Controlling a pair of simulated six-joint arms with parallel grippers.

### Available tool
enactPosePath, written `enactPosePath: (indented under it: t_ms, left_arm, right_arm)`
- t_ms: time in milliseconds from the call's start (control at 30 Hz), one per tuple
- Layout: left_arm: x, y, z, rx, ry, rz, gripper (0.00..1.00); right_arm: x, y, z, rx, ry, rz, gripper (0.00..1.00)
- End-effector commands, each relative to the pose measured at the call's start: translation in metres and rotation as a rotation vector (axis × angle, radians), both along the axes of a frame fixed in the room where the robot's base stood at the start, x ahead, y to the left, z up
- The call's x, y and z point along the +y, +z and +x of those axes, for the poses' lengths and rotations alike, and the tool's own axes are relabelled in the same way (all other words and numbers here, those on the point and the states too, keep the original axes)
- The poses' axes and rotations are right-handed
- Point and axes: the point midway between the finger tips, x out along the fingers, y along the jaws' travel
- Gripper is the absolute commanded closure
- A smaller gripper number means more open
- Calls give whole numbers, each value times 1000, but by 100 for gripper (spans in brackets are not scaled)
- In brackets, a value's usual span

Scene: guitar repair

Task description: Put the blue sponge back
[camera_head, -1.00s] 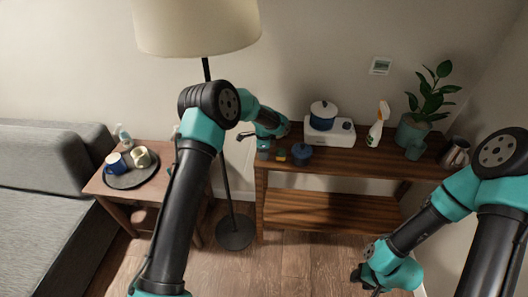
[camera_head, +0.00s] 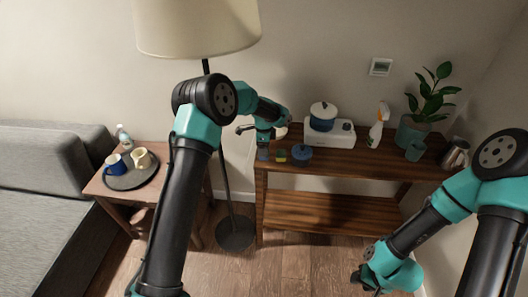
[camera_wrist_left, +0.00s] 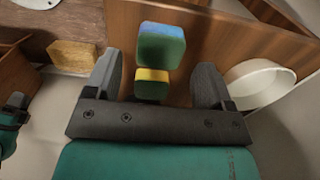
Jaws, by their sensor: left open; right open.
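A blue sponge with a green side (camera_wrist_left: 162,45) shows between and beyond the open fingers of my left gripper (camera_wrist_left: 158,66) in the left wrist view. The fingers stand apart on either side and no grip on it shows. A yellow-and-green sponge (camera_wrist_left: 151,83) lies closer to the palm in that view. In the head view my left gripper (camera_head: 264,146) is over the left end of the wooden shelf; a small blue block (camera_head: 263,154), probably the blue sponge, shows just below it. My right gripper (camera_head: 366,279) hangs low in front of the shelf, empty.
A yellow sponge (camera_wrist_left: 72,56) and a white bowl (camera_wrist_left: 258,83) flank the fingers in the wrist view. A side table with mugs stands left.

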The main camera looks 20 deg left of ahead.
Motion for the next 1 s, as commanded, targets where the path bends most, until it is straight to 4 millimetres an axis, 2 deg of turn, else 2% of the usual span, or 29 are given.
enactPosePath:
  t_ms: [33, 200, 400, 600, 1000]
  left_arm:
    - [0, 12, 1, -4, 0, 0, 24]
    - [0, 44, 1, -4, -1, 0, 24]
    - [-1, 72, 0, -1, 0, -1, 24]
    - [-1, 81, 0, 0, 0, 0, 24]
    - [0, 81, 0, 0, -1, 0, 24]
  right_arm:
    - [0, 0, 0, 0, 0, 0, 57]
    - [0, 0, 0, 0, 0, 0, 57]
    - [0, 0, 0, 0, 0, 0, 57]
    - [0, 0, 0, 0, 0, 0, 57]
    - [0, 0, 0, 0, 0, 0, 57]
